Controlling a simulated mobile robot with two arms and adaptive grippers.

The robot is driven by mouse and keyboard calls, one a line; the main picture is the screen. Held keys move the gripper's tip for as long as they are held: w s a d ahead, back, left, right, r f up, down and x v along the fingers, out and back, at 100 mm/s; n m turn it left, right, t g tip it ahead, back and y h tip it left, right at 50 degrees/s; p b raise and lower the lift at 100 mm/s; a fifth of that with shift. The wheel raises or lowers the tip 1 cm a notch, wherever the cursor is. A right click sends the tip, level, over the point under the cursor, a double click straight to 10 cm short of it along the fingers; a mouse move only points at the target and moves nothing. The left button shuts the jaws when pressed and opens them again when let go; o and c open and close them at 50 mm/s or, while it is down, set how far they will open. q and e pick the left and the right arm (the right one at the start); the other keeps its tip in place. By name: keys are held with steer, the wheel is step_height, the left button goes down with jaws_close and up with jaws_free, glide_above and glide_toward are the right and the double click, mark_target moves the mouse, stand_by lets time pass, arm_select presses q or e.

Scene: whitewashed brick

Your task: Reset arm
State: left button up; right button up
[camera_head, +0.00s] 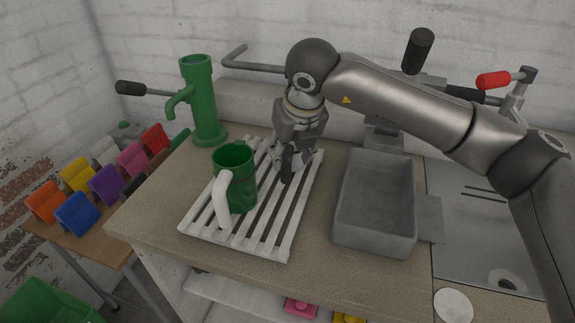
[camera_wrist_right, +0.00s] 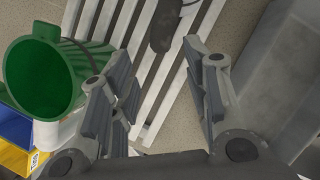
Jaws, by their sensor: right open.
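My right gripper (camera_head: 288,170) hangs downward over the white slatted rack (camera_head: 270,240), right of a green mug (camera_head: 240,185) with a white handle. In the right wrist view its two fingers (camera_wrist_right: 158,58) are spread apart with no object clamped between them. The green mug (camera_wrist_right: 40,78) lies left of the fingers there, apart from them. A dark rounded grip (camera_wrist_right: 165,30) shows beyond the fingertips, over the slats; I cannot tell what it belongs to. My left gripper is not in view.
A green hand pump (camera_head: 203,105) stands behind the rack. A grey basin (camera_head: 375,200) is to the right, beside a metal sink top (camera_head: 480,215). Several coloured holders (camera_head: 105,182) stand on a wooden table at left. A white disc (camera_head: 453,305) lies at the front right.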

steer(key=shift+s+d+r, duration=0.1)
steer(key=shift+s+r, duration=0.1)
steer(key=shift+r, duration=0.3)
